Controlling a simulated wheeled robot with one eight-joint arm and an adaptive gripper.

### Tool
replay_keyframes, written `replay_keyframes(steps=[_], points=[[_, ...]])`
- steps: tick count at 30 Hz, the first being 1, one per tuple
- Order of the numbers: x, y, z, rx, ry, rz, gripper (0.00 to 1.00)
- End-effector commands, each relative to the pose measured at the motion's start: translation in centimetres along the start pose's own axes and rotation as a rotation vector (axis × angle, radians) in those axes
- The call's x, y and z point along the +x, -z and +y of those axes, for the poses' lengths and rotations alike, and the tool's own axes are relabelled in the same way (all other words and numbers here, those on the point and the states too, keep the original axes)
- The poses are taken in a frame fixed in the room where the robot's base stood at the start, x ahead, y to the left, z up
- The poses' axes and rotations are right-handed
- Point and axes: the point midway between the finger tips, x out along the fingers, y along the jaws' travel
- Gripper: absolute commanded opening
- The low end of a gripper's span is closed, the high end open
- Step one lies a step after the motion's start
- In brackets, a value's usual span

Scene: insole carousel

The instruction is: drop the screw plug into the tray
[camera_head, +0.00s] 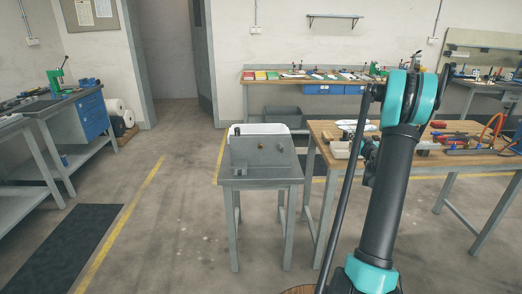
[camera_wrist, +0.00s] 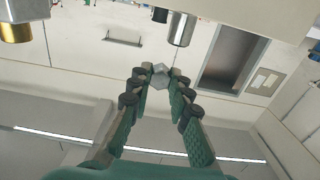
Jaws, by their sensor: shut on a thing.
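In the wrist view my gripper (camera_wrist: 160,79) has its two green, dark-padded fingers closed on a small grey faceted piece, which looks like the screw plug (camera_wrist: 160,74). It sits between the fingertips, with its lower part partly hidden by them. In the head view a white tray (camera_head: 270,128) shows at the top of a grey metal stand, behind a box-like housing (camera_head: 260,157) with small knobs. The housing's front hides part of the tray. I cannot make out my gripper's fingers in the head view, where my arm rises at the right.
A wooden workbench (camera_head: 325,130) with tools stands right of the stand. A long bench with blue drawers (camera_head: 325,89) lines the back wall. A metal cylinder (camera_wrist: 182,28) and a brass-coloured one (camera_wrist: 16,32) show near my gripper in the wrist view. The floor left of the stand is open.

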Motion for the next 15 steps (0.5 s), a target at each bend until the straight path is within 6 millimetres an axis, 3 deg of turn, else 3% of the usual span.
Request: replay_keyframes(steps=[14,15], points=[[-0.02,-1.07,-0.01,0.0,0.0,0.0,0.0],[-0.02,-1.07,-0.01,0.0,0.0,0.0,0.23]])
